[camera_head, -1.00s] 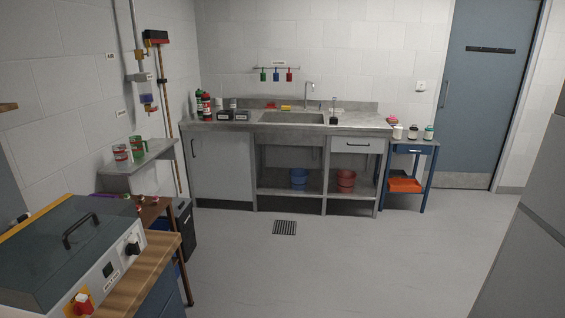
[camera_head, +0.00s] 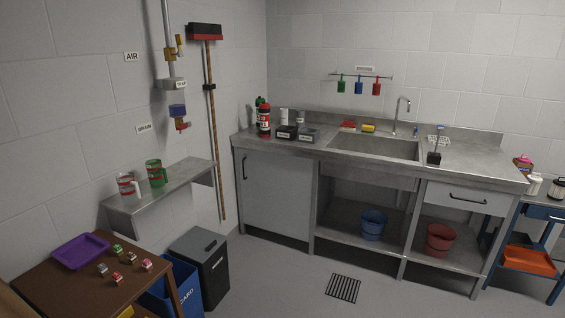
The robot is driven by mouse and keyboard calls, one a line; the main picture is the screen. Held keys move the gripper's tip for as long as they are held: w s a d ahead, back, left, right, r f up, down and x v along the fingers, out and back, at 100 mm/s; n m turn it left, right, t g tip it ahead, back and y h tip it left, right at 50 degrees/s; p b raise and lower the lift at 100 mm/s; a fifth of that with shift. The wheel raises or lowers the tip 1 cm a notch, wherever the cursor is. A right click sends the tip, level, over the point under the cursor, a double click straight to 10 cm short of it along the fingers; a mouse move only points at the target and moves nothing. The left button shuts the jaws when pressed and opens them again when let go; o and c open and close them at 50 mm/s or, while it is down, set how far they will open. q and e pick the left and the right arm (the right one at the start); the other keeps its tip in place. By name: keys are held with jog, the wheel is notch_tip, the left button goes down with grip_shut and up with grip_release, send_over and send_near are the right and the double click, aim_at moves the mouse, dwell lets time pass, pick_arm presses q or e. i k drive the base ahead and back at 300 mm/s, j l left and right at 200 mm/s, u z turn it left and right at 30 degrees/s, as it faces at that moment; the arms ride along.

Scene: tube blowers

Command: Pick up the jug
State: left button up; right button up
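No thing that I can clearly tell as a jug stands out. A grey metal wall shelf (camera_head: 182,184) at the left holds a red-and-white can-like container (camera_head: 125,182) and a green one with a pale label (camera_head: 154,172). A small white shape beside the red-and-white container may be a handle or a separate thing; I cannot tell. Both containers stand upright. On the steel counter (camera_head: 285,152) a red bottle (camera_head: 264,120) stands at the left, with a green-topped one partly hidden behind it. Neither of my grippers is in view.
A brown table (camera_head: 60,291) with a purple tray (camera_head: 80,251) and several small pieces is at the lower left. A blue bin and a dark bin (camera_head: 213,272) stand beside it. A sink (camera_head: 375,148) is in the counter. The floor before the counter is open, with a drain grate (camera_head: 343,288).

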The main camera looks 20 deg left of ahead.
aim_at(157, 175)
jog(key=i+u, duration=0.35)
jog(key=i, duration=0.2)
jog(key=i+u, duration=0.4)
jog(key=i+l+u, duration=0.35)
jog(key=i, duration=0.25)
